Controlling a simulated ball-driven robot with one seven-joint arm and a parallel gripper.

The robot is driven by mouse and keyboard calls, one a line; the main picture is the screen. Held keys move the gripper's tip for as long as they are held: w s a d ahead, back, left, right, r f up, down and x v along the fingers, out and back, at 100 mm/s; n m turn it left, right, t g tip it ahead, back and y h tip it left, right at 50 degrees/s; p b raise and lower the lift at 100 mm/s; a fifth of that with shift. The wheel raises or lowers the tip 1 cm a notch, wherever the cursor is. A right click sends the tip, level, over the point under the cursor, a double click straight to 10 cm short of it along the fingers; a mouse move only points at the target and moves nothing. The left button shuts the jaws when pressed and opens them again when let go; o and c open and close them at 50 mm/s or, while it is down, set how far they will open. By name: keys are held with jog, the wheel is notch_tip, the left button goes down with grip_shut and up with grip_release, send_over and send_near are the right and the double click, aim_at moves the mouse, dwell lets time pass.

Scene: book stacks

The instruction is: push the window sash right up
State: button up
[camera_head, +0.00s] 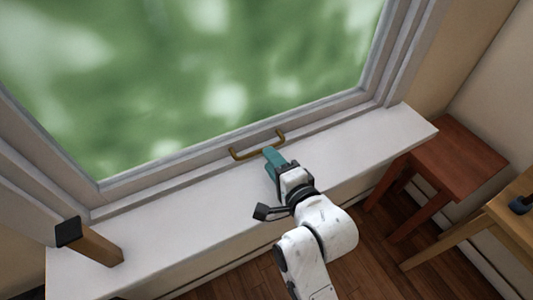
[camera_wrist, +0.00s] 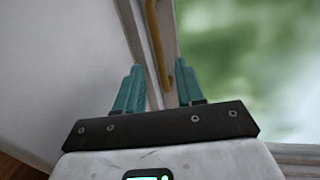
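The window sash (camera_head: 180,163) is a grey frame around a large pane with blurred green behind it. Its bottom rail is down at the white sill. A brass bar handle (camera_head: 243,154) is fixed to the middle of the bottom rail. It also shows in the wrist view (camera_wrist: 154,32), running down between my fingers in the picture. My gripper (camera_head: 270,153) has teal fingers and is at the handle, over the sill. In the wrist view my gripper (camera_wrist: 160,88) is open, with a wide gap between the fingers. I cannot tell whether either finger touches the handle.
A red-brown stool (camera_head: 455,158) stands at the right. A lighter wooden table (camera_head: 513,222) with a dark object on it is at the right edge.

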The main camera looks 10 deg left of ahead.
jog(key=shift+x, duration=1.65)
jog(key=shift+c, duration=0.5)
grip_shut()
